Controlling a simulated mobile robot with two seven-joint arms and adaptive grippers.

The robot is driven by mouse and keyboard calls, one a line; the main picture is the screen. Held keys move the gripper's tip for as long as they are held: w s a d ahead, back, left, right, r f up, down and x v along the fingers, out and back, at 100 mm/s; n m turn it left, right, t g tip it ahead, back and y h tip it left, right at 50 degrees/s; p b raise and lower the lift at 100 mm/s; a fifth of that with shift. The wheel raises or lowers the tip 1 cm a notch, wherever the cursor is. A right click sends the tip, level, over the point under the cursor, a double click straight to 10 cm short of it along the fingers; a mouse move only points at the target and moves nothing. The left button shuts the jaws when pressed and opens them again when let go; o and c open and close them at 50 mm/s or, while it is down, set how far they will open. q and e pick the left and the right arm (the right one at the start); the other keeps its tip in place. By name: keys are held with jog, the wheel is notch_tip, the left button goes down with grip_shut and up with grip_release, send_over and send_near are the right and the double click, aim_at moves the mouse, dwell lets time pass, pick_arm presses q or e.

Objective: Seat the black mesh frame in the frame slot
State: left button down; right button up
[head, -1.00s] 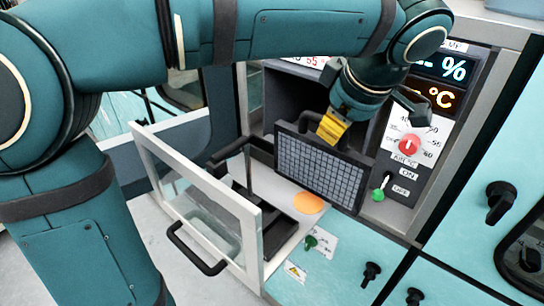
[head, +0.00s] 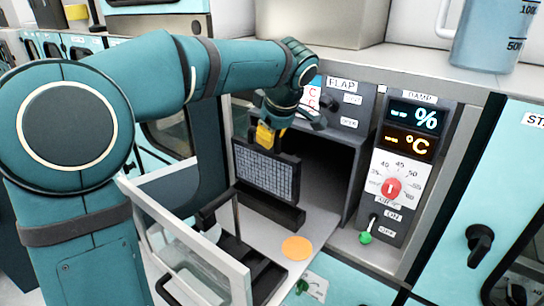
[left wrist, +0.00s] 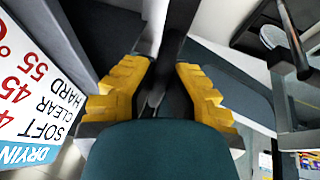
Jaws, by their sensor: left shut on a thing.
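The black mesh frame (head: 267,172) hangs upright from my left gripper (head: 269,137), in front of the open chamber. Its grey grid faces the camera. The yellow fingers are shut on its top edge; in the left wrist view, the fingers (left wrist: 160,80) close around a dark part of it. A black slotted bar (head: 272,209), apparently the frame slot, lies on the pale floor just below the frame. The frame's lower edge is at or just above this bar; I cannot tell whether it is inside. My right gripper is out of view.
A glass door (head: 190,225) stands open at the left. Black rails (head: 235,255) and an orange disc (head: 297,248) lie on the chamber floor. The control panel (head: 400,165) with red dial and green-tipped lever is on the right. The chamber interior (head: 325,165) looks empty.

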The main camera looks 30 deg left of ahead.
aim_at(274, 153)
pick_arm(q)
jog(key=shift+d+f, duration=0.15)
jog(key=shift+f, duration=3)
jog(key=shift+s+f+b, duration=0.1)
jog(key=shift+b, duration=0.2)
jog(key=c, duration=1.1)
grip_release()
jog(key=shift+c, duration=0.2)
jog(key=shift+r, duration=0.3)
jog(key=v, duration=1.1)
jog(key=shift+d+r+p, duration=0.25)
jog(key=shift+p, duration=0.15)
jog(key=shift+s+f, duration=0.1)
jog(key=shift+s, duration=0.05)
